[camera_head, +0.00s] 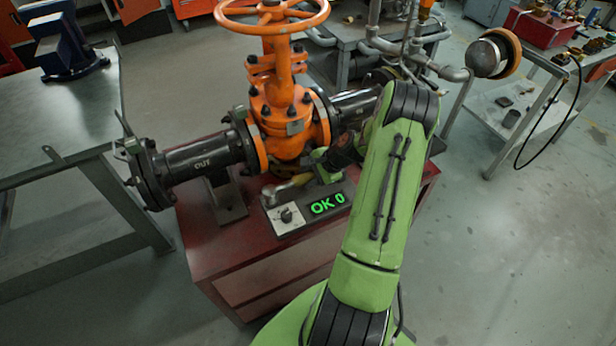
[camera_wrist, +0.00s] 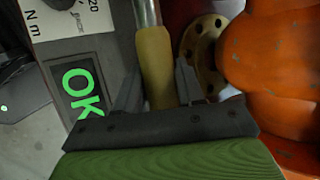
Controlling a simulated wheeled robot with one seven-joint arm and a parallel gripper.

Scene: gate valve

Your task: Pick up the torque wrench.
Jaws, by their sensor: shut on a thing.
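The torque wrench shows in the wrist view as a yellow handle (camera_wrist: 154,58) with a bare metal shaft beyond it at the top. My gripper (camera_wrist: 157,78) has one finger on each side of this handle and is shut on it. In the head view my gripper (camera_head: 318,165) is low in front of the valve. A short yellow and metal part of the wrench (camera_head: 299,181) shows beside it there. The rest of the wrench is hidden by my gripper and arm. I cannot tell whether it is clear of the surface below.
A tester box with a green "OK 0" display (camera_head: 327,204) sits on the red cabinet (camera_head: 215,252), close by the wrench. The orange gate valve (camera_head: 283,125) with its handwheel and black pipes stands right behind. A metal workbench (camera_head: 55,120) is at left. Open floor lies at right.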

